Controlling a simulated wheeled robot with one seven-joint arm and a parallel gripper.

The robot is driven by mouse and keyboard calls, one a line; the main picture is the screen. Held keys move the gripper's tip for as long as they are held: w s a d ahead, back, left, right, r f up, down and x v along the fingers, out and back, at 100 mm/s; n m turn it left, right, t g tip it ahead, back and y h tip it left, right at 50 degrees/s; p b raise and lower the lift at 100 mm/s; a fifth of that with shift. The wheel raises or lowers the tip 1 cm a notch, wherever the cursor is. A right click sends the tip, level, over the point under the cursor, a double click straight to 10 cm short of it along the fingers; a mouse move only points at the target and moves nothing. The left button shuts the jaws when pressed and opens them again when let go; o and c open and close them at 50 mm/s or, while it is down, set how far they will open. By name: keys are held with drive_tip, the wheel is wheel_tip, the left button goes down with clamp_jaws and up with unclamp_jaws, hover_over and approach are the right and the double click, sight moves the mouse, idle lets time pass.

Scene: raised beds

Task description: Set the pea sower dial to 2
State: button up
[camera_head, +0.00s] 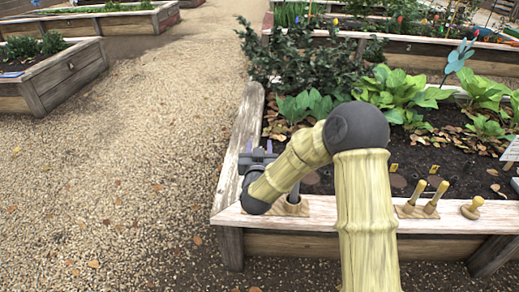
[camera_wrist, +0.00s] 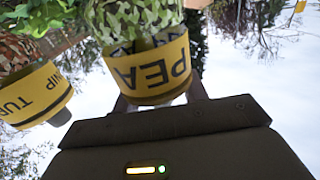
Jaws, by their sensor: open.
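The pea sower (camera_wrist: 152,76) shows in the wrist view as a rounded body with a yellow band lettered PEA, upside down in the picture. Its upper part has a mottled leaf-like pattern. No dial numbers or pointer can be made out. My gripper (camera_wrist: 160,98) is open, with its fingers on either side of the yellow band's lower end; I cannot tell whether they touch it. In the head view my gripper (camera_head: 259,147) is above the bed's left front corner, and the pea sower cannot be made out there.
A second yellow-banded sower (camera_wrist: 33,96), lettered TURNIP, hangs close left in the wrist view. In the head view, wooden-handled tools (camera_head: 430,197) and a knob (camera_head: 472,208) stand on the bed's front ledge (camera_head: 330,222). Leafy plants (camera_head: 400,88) grow behind.

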drive_tip(key=shift+c, duration=0.2)
clamp_jaws()
drive_tip(key=shift+m+h, duration=0.4)
drive_tip(key=shift+h, duration=0.2)
drive_tip(key=m+h+p, duration=0.1)
drive_tip(key=m+h, duration=0.1)
drive_tip(key=h, duration=0.1)
drive_tip(key=m+g+h+p, duration=0.1)
drive_tip(key=h, duration=0.1)
drive_tip(key=shift+d+r+m+h, duration=0.15)
drive_tip(key=shift+d+m+h, duration=0.05)
drive_tip(key=shift+m+h, duration=0.2)
drive_tip(key=shift+s+d+m+g+h+p, duration=0.1)
drive_tip(key=shift+d+m+g+h+p, duration=0.05)
drive_tip(key=shift+m+g+h+p, duration=0.6)
drive_tip(key=shift+s+d+m+g+h+p, duration=0.1)
drive_tip(key=shift+m+g+h+p, duration=0.3)
drive_tip(key=shift+h, duration=0.55)
drive_tip(key=shift+f, duration=0.2)
